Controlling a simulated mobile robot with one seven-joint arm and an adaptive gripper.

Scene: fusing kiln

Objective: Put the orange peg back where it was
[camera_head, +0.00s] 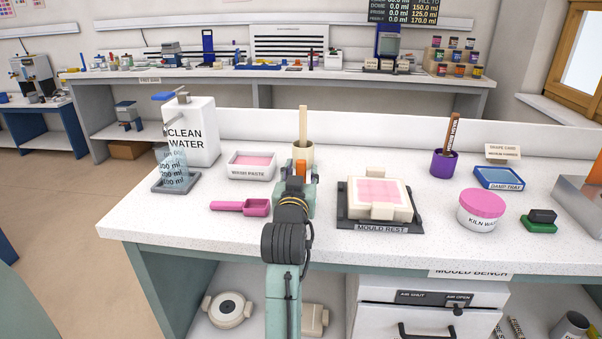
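The orange peg (300,168) shows upright between the fingers of my gripper (299,176), over the middle of the white bench, in front of a cream pot (301,149) holding a wooden stick. My gripper reaches away from the camera, with a finger on each side of the peg. My wrist hides the peg's lower part and most of the fingers, so I cannot tell whether they touch it or whether it stands on the bench. No empty socket for the peg is clearly visible.
Left are a magenta scoop (241,207), wash paste tray (252,165), glass jug (172,167) and clean water tank (190,130). Right are the mould rest (380,227) bearing a pink-topped mould, kiln wash tub (481,212), purple pot (443,163) and damp tray (498,178). The front right-centre edge is clear.

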